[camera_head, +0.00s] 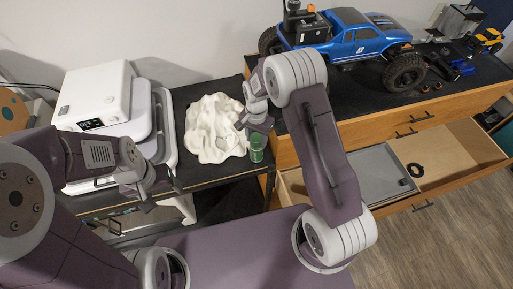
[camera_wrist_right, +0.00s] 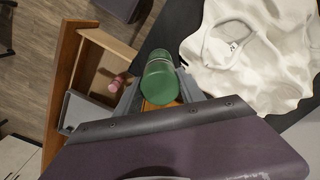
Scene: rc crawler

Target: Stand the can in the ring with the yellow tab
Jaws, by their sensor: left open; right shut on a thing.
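A green can (camera_head: 257,148) is between the fingers of my right gripper (camera_head: 257,127), near the front right corner of the black side table. In the right wrist view the green can (camera_wrist_right: 160,82) sits between the two grey fingers, and my right gripper (camera_wrist_right: 160,95) is shut on it. In the head view I cannot tell whether its base touches the table. My left gripper (camera_head: 163,192) is open and empty at the left, before the white machine. I cannot make out a ring with a yellow tab. A black ring (camera_head: 415,170) lies in the open drawer.
A white machine (camera_head: 105,105) stands at the left. A blue crawler truck (camera_head: 352,38) stands on the workbench. The open drawer (camera_head: 455,150) juts out at the right.

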